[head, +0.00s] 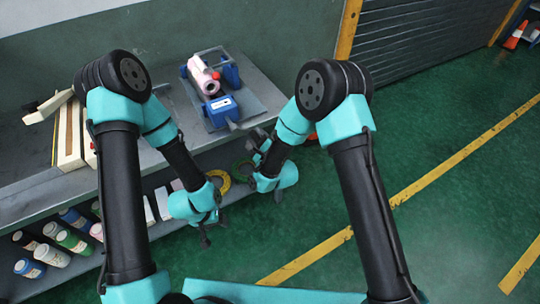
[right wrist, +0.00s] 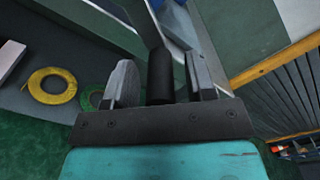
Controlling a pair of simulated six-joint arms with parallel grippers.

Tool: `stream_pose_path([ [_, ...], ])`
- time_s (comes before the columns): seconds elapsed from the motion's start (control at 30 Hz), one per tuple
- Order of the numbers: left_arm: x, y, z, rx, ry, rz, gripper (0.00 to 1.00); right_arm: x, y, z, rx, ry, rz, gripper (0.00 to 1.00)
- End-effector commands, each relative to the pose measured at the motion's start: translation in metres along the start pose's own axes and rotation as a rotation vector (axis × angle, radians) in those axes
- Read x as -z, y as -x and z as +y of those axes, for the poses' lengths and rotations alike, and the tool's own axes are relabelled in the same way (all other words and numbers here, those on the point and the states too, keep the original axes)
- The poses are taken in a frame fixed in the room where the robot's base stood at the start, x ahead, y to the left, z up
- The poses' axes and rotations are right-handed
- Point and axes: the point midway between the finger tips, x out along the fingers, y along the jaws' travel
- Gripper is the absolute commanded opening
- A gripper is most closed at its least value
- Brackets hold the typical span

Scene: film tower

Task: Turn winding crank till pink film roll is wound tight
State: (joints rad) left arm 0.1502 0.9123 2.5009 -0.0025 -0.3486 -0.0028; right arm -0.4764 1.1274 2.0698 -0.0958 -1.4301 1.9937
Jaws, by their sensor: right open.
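The pink film roll (head: 201,78) sits on a winder with blue supports and a blue box (head: 219,109) on the grey bench top. The winding crank's black handle (right wrist: 160,76) is between the two fingers of my right gripper (right wrist: 158,82) in the right wrist view, with gaps on both sides. The right gripper (head: 259,142) is open at the bench's front edge in the head view. My left gripper (head: 214,230) hangs low in front of the shelf, its dark fingers apart and empty. How tight the roll is cannot be told.
A red knob (head: 216,75) shows beside the roll. The green floor at right is open.

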Motion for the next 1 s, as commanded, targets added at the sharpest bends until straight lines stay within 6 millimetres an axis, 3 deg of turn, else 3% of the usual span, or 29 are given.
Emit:
stream_pose_path([
  [0.17,0.000,0.000,0.000,0.000,0.000,0.000,0.59,0.000,0.024,-0.001,-0.001,-0.001,0.002,0.51],
  [0.8,0.000,0.000,0.000,0.000,0.000,0.000,0.59,0.000,0.144,0.000,-0.003,0.000,0.002,0.51],
  [1.0,0.000,0.000,0.000,0.000,0.000,0.000,0.59,0.000,0.164,0.000,-0.002,0.000,0.000,0.51],
])
